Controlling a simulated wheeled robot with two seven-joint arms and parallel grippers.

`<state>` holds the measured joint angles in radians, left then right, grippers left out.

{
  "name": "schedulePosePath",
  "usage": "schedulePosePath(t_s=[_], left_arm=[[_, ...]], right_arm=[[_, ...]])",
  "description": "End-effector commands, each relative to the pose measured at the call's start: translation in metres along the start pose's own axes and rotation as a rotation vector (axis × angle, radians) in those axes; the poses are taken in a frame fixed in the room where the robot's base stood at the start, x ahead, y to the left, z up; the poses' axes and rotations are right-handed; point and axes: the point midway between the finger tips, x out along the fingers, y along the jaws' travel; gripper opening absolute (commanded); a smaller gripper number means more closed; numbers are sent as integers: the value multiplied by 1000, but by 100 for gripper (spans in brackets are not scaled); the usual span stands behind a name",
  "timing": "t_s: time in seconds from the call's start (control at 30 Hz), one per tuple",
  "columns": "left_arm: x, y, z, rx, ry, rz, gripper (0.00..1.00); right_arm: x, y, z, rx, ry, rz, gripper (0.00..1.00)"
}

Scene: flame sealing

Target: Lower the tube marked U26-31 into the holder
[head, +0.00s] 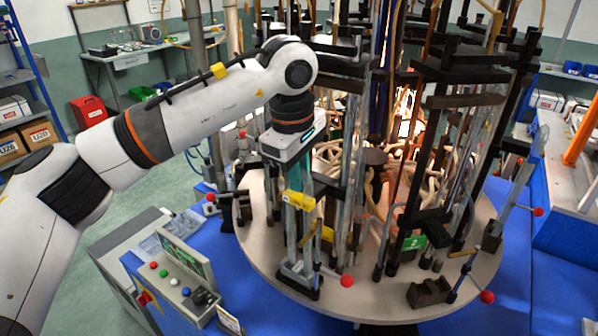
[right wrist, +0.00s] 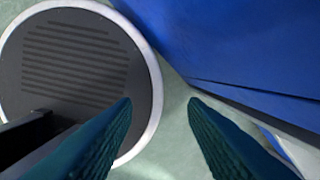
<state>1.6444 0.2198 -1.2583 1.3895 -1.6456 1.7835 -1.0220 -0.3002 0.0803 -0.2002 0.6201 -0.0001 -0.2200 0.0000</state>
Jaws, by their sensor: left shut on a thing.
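My left gripper (head: 297,182) points down at the front left of the round table and is shut on a clear glass tube (head: 291,232). The tube is upright, with a yellow label (head: 298,200) just below the fingers; its writing is too small to read. Below is a holder (head: 299,287) with a dark base and a red-knobbed lever. The tube's lower end is over or in the holder; I cannot tell whether it is seated. In the right wrist view my right gripper (right wrist: 158,106) is open, with nothing between its teal fingers.
The round table (head: 262,262) carries several dark posts, upright glass tubes and glowing burners close right of my left gripper. More red-knobbed levers stand along its rim. A control box (head: 180,275) stands at the front left. A round dark disc (right wrist: 75,65) and blue panels lie below my right gripper.

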Motion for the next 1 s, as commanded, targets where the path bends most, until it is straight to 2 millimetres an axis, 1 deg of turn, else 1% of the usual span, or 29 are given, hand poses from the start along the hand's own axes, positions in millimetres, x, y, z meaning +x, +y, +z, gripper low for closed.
schedulePosePath(t_s=[0.27,0.3,0.43,0.47,1.0], left_arm=[[7,1,0,0,0,0,0],[7,1,0,0,0,0,17],[6,1,0,0,0,0,38],[6,1,0,0,0,0,40],[6,1,0,0,0,0,40]], right_arm=[[6,0,0,0,0,0,39],[6,0,0,0,0,0,39],[5,0,0,0,0,0,39],[5,0,0,0,0,0,39],[5,0,0,1,0,0,39]])
